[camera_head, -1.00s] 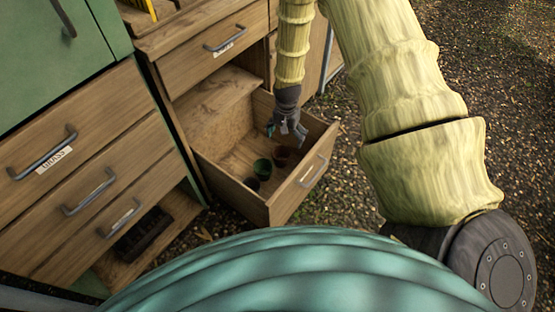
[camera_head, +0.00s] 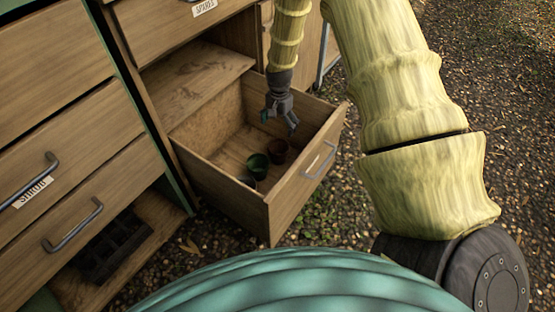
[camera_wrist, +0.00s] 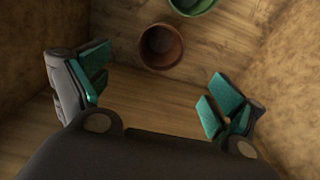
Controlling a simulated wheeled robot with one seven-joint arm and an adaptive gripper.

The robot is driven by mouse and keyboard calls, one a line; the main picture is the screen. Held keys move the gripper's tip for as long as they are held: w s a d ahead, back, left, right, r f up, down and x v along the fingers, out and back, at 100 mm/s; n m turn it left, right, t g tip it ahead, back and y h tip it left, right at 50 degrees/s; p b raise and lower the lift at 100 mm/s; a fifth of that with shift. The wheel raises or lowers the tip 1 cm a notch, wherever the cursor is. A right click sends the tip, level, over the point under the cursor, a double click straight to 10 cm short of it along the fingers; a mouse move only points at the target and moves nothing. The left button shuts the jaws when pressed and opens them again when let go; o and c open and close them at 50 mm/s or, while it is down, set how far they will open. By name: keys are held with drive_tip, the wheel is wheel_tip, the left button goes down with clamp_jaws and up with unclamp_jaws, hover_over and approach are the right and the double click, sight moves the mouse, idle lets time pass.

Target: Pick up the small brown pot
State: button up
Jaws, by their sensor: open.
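The small brown pot (camera_head: 277,150) stands in the open drawer (camera_head: 240,195), near the drawer's front panel. It also shows in the wrist view (camera_wrist: 161,46), upright with its round mouth facing me, at the top middle. A green pot (camera_head: 258,164) stands close beside it, and its edge shows at the top of the wrist view (camera_wrist: 192,5). My gripper (camera_head: 279,122) hangs over the drawer above the brown pot. In the wrist view my gripper (camera_wrist: 158,98) has its teal-padded fingers wide apart, with nothing between them; the pot lies beyond them.
A dark tray (camera_head: 115,245) lies in a lower opening at left. Gravel ground (camera_head: 500,110) is open on the right.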

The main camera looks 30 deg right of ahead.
drive_tip(key=f, duration=0.2)
drive_tip(key=b, duration=0.9)
approach(278, 152)
drive_tip(key=s+f, duration=0.1)
drive_tip(key=f, duration=0.1)
drive_tip(key=a+f, duration=0.1)
drive_tip(key=f, duration=0.1)
drive_tip(key=s+f, duration=0.1)
drive_tip(key=f, duration=0.1)
drive_tip(key=shift+s+a+f, duration=0.2)
drive_tip(key=shift+s+a, duration=0.05)
drive_tip(key=shift+s, duration=0.1)
drive_tip(key=shift+p, duration=0.3)
drive_tip(key=c, duration=1)
